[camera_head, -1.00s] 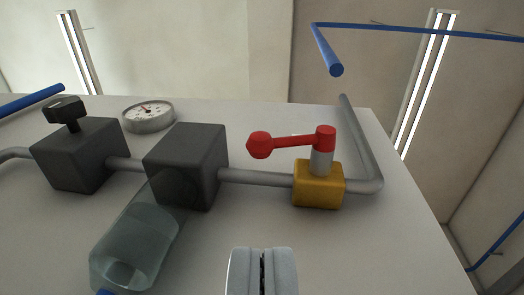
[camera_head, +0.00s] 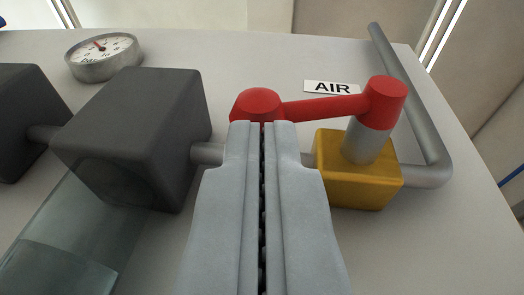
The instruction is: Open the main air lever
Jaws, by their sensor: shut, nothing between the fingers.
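The main air lever (camera_head: 325,107) is a red handle with a ball knob (camera_head: 257,103) at its left end. Its right end is a red hub (camera_head: 385,98) on a grey stem above a yellow valve block (camera_head: 358,180). The lever lies roughly along the grey pipe, pointing left. My gripper (camera_head: 262,126) is shut and empty. Its fingertips are right at the near side of the knob and hide its lower part. I cannot tell whether they touch it.
A dark grey block (camera_head: 135,135) with a clear bowl (camera_head: 70,245) below stands left of my gripper. A pressure gauge (camera_head: 103,57) is farther back. An AIR label (camera_head: 332,88) is behind the lever. A grey pipe (camera_head: 408,95) bends upward at the right.

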